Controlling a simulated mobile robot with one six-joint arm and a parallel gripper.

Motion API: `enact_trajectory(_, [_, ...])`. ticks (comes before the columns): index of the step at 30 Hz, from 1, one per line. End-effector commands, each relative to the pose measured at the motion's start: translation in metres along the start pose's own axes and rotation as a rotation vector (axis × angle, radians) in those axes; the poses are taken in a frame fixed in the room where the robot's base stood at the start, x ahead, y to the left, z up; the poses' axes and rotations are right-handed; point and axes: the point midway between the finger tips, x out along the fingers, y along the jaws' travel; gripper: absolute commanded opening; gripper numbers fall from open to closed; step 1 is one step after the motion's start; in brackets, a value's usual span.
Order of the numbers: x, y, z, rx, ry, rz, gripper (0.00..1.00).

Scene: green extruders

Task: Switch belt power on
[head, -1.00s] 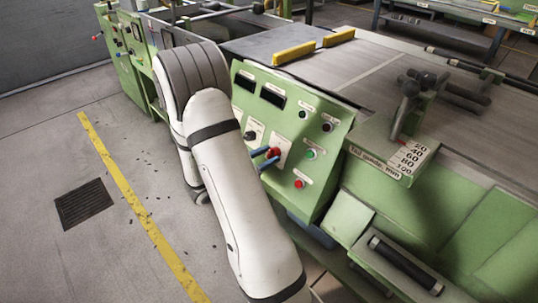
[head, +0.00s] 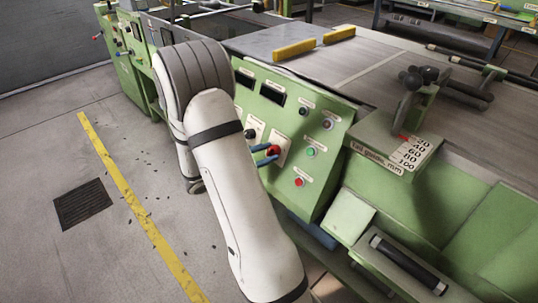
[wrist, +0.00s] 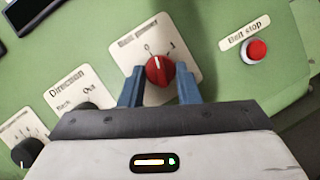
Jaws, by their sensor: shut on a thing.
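The red rotary knob (wrist: 160,70) sits on a white plate marked 0 and 1 on the green panel. The plate's heading is blurred but looks like "Belt power". The knob's white pointer line points nearly straight up in the wrist view, toward the space between the marks and nearer 0. My gripper (wrist: 161,84) has its two blue fingers on either side of the knob, shut on it. In the head view the gripper (head: 268,154) reaches the panel at the red knob (head: 274,150), partly hidden by my arm.
A red "Belt stop" button (wrist: 257,49) lies right of the knob. A black "Direction" knob (wrist: 87,106) lies to its left. A green button (head: 310,152) and a red button (head: 299,182) sit on the same panel (head: 322,112). The conveyor belt (head: 385,70) is behind.

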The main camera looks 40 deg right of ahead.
Motion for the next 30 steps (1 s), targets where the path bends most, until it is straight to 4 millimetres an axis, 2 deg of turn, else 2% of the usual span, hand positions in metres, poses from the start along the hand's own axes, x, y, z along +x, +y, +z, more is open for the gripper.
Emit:
enact_trajectory(18, [-0.0009, 0.0065, 0.0005, 0.519, 0.031, -0.208, 0.07])
enact_trajectory(30, [-0.0010, 0.0084, 0.0027, 0.699, 0.043, -0.284, 0.07])
